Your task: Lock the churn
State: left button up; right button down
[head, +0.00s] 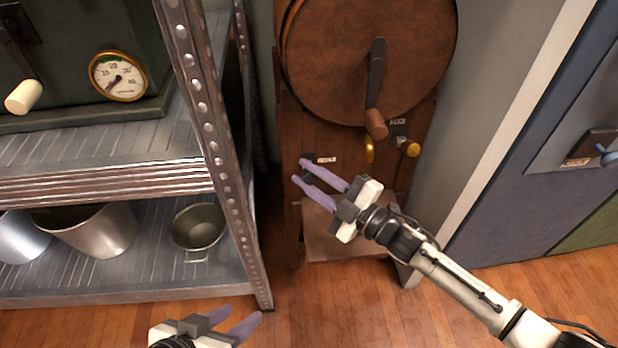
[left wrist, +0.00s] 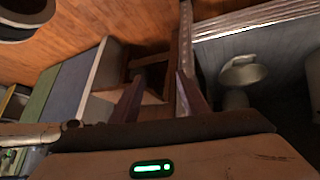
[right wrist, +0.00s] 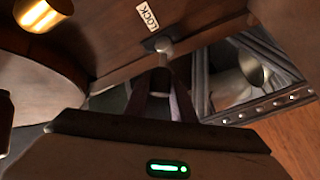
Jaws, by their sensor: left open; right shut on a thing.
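The churn is a large brown wooden drum (head: 335,55) with a crank on its face, set on a wooden stand. A label reading LOCK (right wrist: 148,17) is on the stand front, beside a small metal lock lever (right wrist: 163,46). My right gripper (head: 298,172) reaches the stand front below the drum and is shut on the lock lever, whose end lies between the fingers in the right wrist view. The fingers partly hide the lever. My left gripper (head: 240,315) is open and empty, low in front of the shelf and apart from the churn.
A metal shelf rack (head: 230,180) stands left of the churn, with a gauge (head: 118,76) above and several metal pots below. Wooden floor is clear in front.

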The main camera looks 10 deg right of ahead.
jog(key=f+n+y+b, duration=0.1)
jog(key=b, duration=0.1)
jog(key=f+n+t+y+b, duration=0.1)
jog(key=b, duration=0.2)
jog(key=shift+s+f+n+b, duration=0.2)
jog(key=shift+s+n+b, duration=0.1)
jog(key=shift+n, duration=0.1)
pick_arm(q)
jog(key=w+d+r+t+h, duration=0.1)
jog(key=d+r+t+h, duration=0.1)
jog(key=d+r, duration=0.1)
jog(key=shift+d+r+h, duration=0.35)
jog(key=shift+r+h, duration=0.05)
jog(key=shift+r, duration=0.4)
pick_arm(e)
jog(key=shift+f+n+t+y, duration=0.15)
jog(key=shift+f+n+y, duration=0.1)
jog(key=shift+n+y, duration=0.45)
jog(key=shift+f+n+t+y, duration=0.15)
jog(key=shift+f+n+y, duration=0.05)
jog(key=shift+n+y, duration=0.45)
jog(key=shift+n, duration=0.25)
jog(key=c, duration=1.5)
grip_release()
